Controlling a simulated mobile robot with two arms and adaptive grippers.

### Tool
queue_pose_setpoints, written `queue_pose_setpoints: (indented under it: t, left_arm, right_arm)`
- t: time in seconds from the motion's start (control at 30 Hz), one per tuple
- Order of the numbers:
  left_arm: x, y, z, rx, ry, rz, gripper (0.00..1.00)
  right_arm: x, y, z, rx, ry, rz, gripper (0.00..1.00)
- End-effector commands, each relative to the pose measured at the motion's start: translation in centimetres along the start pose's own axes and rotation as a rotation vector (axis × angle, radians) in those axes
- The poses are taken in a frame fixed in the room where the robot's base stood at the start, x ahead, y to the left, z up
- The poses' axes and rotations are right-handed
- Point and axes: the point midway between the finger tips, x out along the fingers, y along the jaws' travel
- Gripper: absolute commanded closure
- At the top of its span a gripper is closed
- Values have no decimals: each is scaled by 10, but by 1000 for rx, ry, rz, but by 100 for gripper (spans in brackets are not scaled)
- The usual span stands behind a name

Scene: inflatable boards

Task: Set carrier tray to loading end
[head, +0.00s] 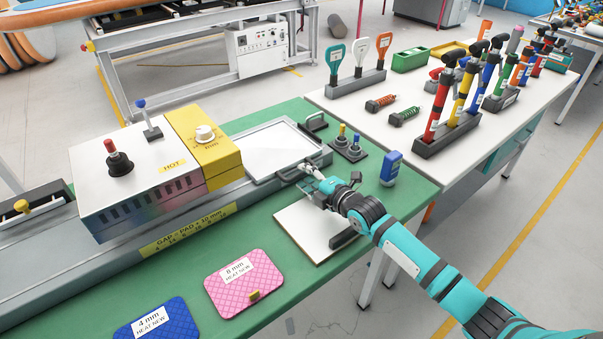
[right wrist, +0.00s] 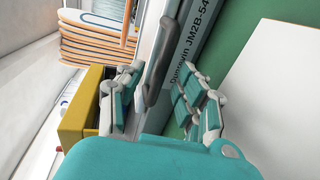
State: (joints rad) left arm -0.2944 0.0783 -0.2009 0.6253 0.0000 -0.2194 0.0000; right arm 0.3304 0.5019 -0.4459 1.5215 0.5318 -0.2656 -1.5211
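The carrier tray (head: 284,150) is a pale flat plate in a grey frame. It sits on the machine's grey bed, out to the right of the heater box (head: 140,180) marked HOT with its yellow front. My right gripper (head: 306,172) is at the tray's near edge. In the right wrist view its fingers (right wrist: 163,72) are apart, with a dark grey handle (right wrist: 160,65) between them; I see no clear contact on either side. A second handle (head: 316,121) shows at the tray's far end. My left gripper is not in view.
A white board (head: 305,230) lies on the green bench under my right arm. A blue device (head: 391,168) and a small switch block (head: 350,150) stand close by. Pink (head: 240,290) and blue (head: 155,322) pads lie in front. A tool table (head: 460,170) is behind right.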

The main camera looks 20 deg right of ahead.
Motion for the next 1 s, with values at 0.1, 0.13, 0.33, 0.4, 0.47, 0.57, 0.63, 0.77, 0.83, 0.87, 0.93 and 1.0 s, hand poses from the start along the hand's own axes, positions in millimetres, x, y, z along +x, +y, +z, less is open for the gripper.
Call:
queue_pose_setpoints:
  t: [0.1, 0.13, 0.33, 0.4, 0.47, 0.57, 0.63, 0.77, 0.83, 0.87, 0.93, 1.0]
  left_arm:
    - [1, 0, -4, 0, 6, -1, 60]
    - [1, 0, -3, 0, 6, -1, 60]
    - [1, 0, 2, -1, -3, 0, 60]
    - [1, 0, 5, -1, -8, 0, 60]
    - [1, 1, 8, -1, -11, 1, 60]
    - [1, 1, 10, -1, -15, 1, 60]
    - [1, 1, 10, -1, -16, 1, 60]
    - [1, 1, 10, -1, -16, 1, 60]
    - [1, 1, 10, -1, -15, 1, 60]
    - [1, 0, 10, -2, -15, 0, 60]
    - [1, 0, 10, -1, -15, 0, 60]
    - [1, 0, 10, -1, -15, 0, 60]
  right_arm:
    - [15, 0, 0, 2, 0, 0, 64]
    - [18, 0, 0, 1, 0, 0, 64]
    - [25, 0, 0, 1, 0, 0, 64]
    - [25, 0, 0, 1, 0, 0, 64]
    - [25, 0, 0, 1, 0, 0, 64]
    - [25, 0, 0, 1, 0, 0, 66]
    - [25, 0, 0, 1, 0, 0, 76]
    - [25, 0, 0, 1, -1, 0, 92]
    - [25, 0, 0, 1, -1, 0, 100]
    - [25, 0, 0, 1, -1, 0, 100]
    - [25, 0, 0, 1, -1, -1, 100]
    - [25, -1, 0, 1, -1, -1, 100]
